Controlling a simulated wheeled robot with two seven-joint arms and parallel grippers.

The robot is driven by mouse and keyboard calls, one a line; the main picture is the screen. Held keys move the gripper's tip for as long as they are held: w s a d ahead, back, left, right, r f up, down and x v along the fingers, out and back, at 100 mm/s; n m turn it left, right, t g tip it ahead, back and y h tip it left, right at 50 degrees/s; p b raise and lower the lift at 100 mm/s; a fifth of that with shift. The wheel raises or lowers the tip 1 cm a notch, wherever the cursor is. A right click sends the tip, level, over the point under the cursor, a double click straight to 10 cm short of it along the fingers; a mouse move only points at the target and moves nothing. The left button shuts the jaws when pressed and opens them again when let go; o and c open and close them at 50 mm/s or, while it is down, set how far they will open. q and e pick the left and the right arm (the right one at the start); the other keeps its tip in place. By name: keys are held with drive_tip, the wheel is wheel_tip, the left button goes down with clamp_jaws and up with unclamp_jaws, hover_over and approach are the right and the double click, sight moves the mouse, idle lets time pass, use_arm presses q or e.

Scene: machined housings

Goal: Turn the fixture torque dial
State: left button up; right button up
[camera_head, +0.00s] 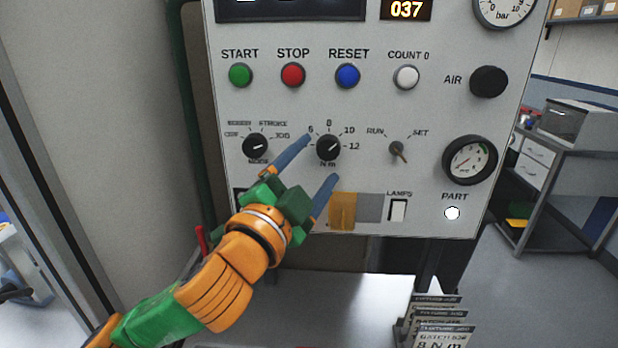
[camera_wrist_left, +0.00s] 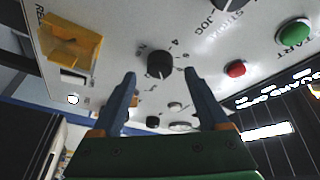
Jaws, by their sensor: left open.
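The torque dial (camera_head: 328,147) is a black round knob on the white panel, with 6, 8, 10, 12 and N m printed around it. Its white pointer mark aims up and right, between 10 and 12. My left gripper (camera_head: 321,161) is open, with its blue fingers reaching toward the panel on either side of the dial. In the left wrist view the dial (camera_wrist_left: 160,64) shows between the two spread fingertips of the left gripper (camera_wrist_left: 160,75), and neither finger visibly touches it. My right gripper does not show.
The mode knob (camera_head: 255,146) is left of the dial, and the RUN/SET switch (camera_head: 397,149) is right of it. A yellow guard (camera_head: 342,211) sits below, beside the LAMPS rocker (camera_head: 398,210). START, STOP, RESET and COUNT buttons line the row above. Stacked cards (camera_head: 441,325) stand below right.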

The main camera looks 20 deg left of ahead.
use_arm(q)
drive_tip(key=b+v, duration=0.4)
drive_tip(key=shift+f, duration=0.1)
